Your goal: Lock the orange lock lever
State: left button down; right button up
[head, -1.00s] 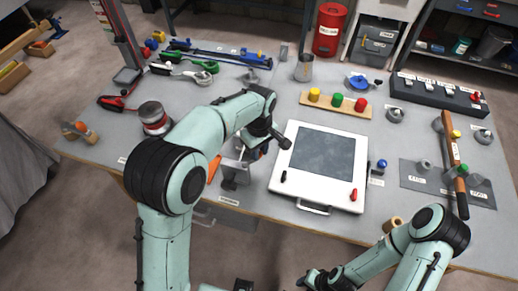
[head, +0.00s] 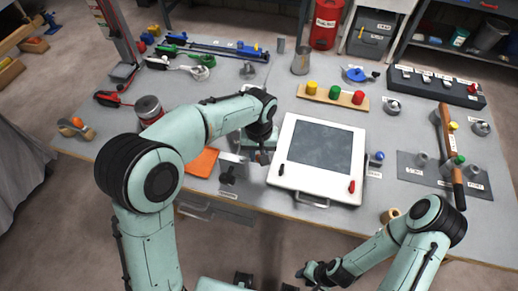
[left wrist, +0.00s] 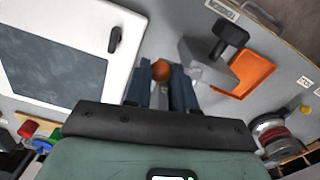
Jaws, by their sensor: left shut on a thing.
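The orange lock lever's rounded knob (left wrist: 160,70) shows between my left gripper's fingers in the left wrist view. My left gripper (left wrist: 165,82) is shut on it; the fingers hide most of the lever. In the head view my left gripper (head: 262,156) is just left of the white panel, and the lever is mostly hidden there. A grey metal fixture with a black knob (left wrist: 230,35) stands beside the fingers; it also shows in the head view (head: 228,178). My right gripper (head: 312,271) is low in the head view, off the table's front edge; its finger opening is unclear.
The white panel with a dark window (head: 318,150) lies close to the right of my left gripper. A flat orange piece (head: 201,162) lies left of the fixture. A board with coloured knobs (head: 333,96) is behind. Tools and cables crowd the back left.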

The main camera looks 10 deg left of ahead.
pick_arm(q)
jog(key=shift+s+m, duration=0.6)
jog(key=shift+m, duration=0.7)
pick_arm(e)
jog(key=shift+f, duration=0.1)
pick_arm(q)
jog(key=c, duration=1)
grip_release()
jog(key=shift+o, duration=0.2)
jog(key=shift+r, duration=0.15)
notch_tip(320, 180, up, 13)
jog(key=p, duration=0.1)
jog(key=shift+p, duration=0.35)
pick_arm(e)
jog(key=shift+w+r, duration=0.9)
jog(key=shift+r, duration=0.3)
